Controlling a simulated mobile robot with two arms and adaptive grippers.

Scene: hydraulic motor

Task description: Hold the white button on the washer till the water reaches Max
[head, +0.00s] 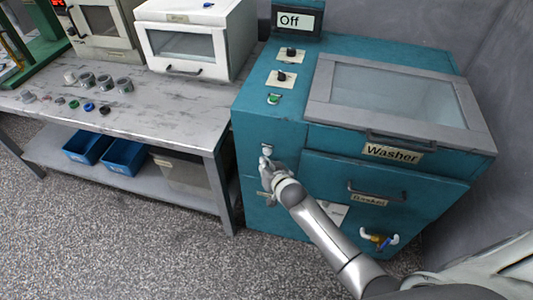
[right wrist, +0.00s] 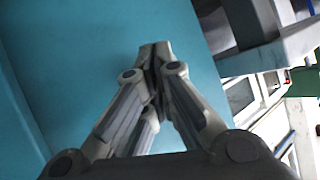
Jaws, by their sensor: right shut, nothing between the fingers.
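The teal washer (head: 285,160) stands on the right in the head view, with a "Washer" label on its front. A white button (head: 267,149) on a pale plate shows on its front left side. My right gripper (head: 266,160) is at that button, its tips just below it in the picture; I cannot tell whether they touch or press it. In the right wrist view the right gripper (right wrist: 154,48) is shut and empty, its tips in front of the teal panel (right wrist: 90,40); the button is hidden there. A display (head: 297,20) on top reads "Off". My left gripper is out of view.
The washer's top has a glass lid (head: 395,95), two black knobs and a green button (head: 273,99). A drawer handle (head: 375,193) and a tap (head: 379,239) are on its front. A metal table (head: 150,110) with small parts stands left, blue bins below.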

